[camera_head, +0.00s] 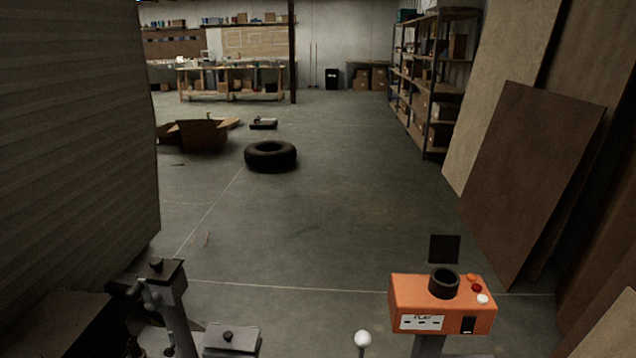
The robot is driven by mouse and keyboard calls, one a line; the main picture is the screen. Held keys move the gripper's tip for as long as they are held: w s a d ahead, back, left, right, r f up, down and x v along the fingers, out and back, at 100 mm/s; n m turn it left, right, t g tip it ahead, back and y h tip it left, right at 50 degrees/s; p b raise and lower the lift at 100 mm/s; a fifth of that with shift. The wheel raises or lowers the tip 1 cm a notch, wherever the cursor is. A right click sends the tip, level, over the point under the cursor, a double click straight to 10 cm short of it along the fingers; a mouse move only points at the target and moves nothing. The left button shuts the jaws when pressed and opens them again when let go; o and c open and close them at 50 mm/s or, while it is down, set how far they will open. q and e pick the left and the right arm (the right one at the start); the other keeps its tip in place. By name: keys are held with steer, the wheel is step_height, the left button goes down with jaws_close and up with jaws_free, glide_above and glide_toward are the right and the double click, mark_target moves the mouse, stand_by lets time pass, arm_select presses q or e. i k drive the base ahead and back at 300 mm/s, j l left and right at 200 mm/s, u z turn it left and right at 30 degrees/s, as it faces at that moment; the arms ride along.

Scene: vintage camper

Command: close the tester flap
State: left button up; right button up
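The tester is an orange box (412,292) at the lower right of the head view, on a grey post. A short black open tube (444,283) stands on its top, with orange, red and white buttons to the right of it. A white label reading "PLAY" and a small dark slot are on its front. A black square panel (445,249), which looks like the flap, stands upright behind the tube, apart from its mouth. Its hinge is hidden. Neither of my grippers can be made out in this view.
Grey posts and a box with dark knobs (228,338) are at the lower left. A white ball knob (363,339) is at the bottom centre. Brown boards (530,180) lean at the right.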

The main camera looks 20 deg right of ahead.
mark_target(443, 248)
steer(key=k+l+z, duration=0.1)
steer(key=z, duration=0.35)
steer(key=l+z, duration=0.3)
steer(key=z, duration=0.15)
steer(key=l+u, duration=0.25)
steer(key=l, duration=0.15)
steer(key=k+l+u, duration=0.1)
steer(key=l+u, duration=0.2)
steer(key=k+l+u, duration=0.1)
steer(key=l+u, duration=0.15)
steer(key=l, duration=0.2)
steer(key=i+l+u, duration=0.2)
steer(key=l+u, duration=0.2)
steer(key=l, duration=0.2)
steer(key=i+l+u, duration=0.1)
steer(key=l+u, duration=0.3)
steer(key=l, duration=0.25)
steer(key=l+u, duration=0.45)
steer(key=l, duration=0.2)
steer(key=k+l+u, duration=0.15)
steer(key=l+u, duration=0.25)
steer(key=l, duration=0.25)
steer(key=l+u, duration=0.25)
steer(key=l, duration=0.6)
steer(key=l+u, duration=0.3)
steer(key=l, duration=0.55)
steer(key=l+u, duration=0.25)
steer(key=l, duration=0.55)
